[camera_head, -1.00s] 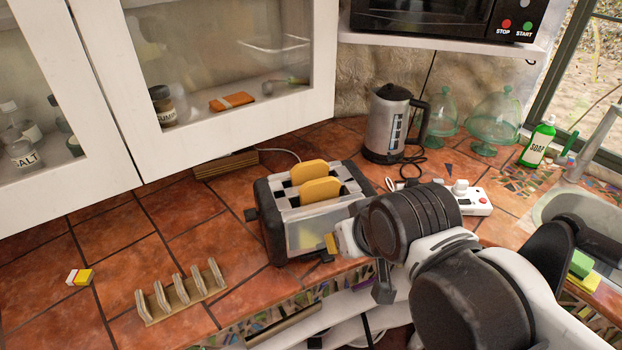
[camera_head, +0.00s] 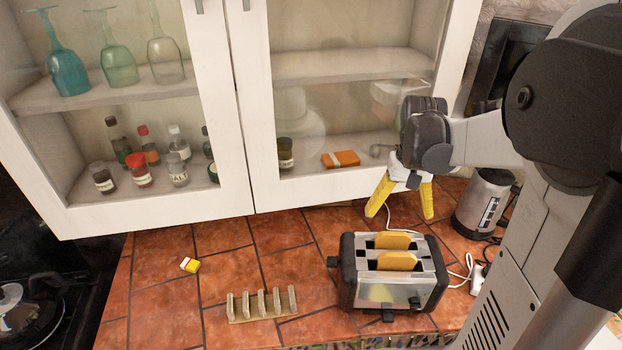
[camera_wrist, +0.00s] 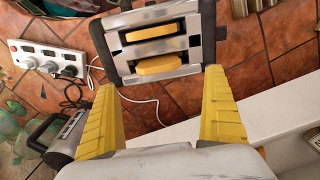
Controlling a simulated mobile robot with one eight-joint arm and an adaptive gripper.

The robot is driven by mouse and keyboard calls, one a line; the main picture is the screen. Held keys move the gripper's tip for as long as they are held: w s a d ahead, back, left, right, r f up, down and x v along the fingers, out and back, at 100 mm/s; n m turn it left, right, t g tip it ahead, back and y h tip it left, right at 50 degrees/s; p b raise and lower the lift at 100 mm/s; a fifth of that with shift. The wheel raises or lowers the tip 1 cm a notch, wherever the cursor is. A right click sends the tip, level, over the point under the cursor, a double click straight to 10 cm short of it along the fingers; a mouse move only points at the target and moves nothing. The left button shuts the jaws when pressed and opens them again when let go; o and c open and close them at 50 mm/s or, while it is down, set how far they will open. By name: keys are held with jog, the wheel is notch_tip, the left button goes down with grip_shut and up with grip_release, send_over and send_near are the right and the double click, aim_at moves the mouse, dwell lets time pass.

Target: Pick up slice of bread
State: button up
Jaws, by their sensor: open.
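Two slices of bread stand upright in the slots of a black and silver toaster (camera_head: 352,272). The rear slice (camera_head: 392,241) and the front slice (camera_head: 397,261) both stick out of the top. My gripper (camera_head: 399,217) has yellow fingers, spread apart and empty, above and behind the toaster in the head view. In the wrist view, my gripper (camera_wrist: 163,106) frames the space below the toaster (camera_wrist: 112,62). The nearer slice (camera_wrist: 158,66) and the farther slice (camera_wrist: 151,32) show beyond the fingertips there. Neither finger touches the bread.
White glass-fronted cabinets (camera_head: 232,100) hang close behind my gripper. A kettle (camera_head: 484,203) stands right of the toaster, and a white power strip (camera_wrist: 48,58) lies nearby. Tiles between are clear.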

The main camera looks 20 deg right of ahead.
aim_at(395, 233)
jog(key=shift+w+d+f, duration=0.15)
jog(key=shift+d+f, duration=0.05)
notch_tip(395, 233, down, 4)
jog(key=shift+f+b, duration=0.1)
jog(key=shift+b, duration=0.4)
jog(key=f+b, duration=0.1)
jog(key=f, duration=0.5)
jog(key=shift+d+f, duration=0.15)
jog(key=shift+d, duration=0.05)
jog(key=c, duration=0.6)
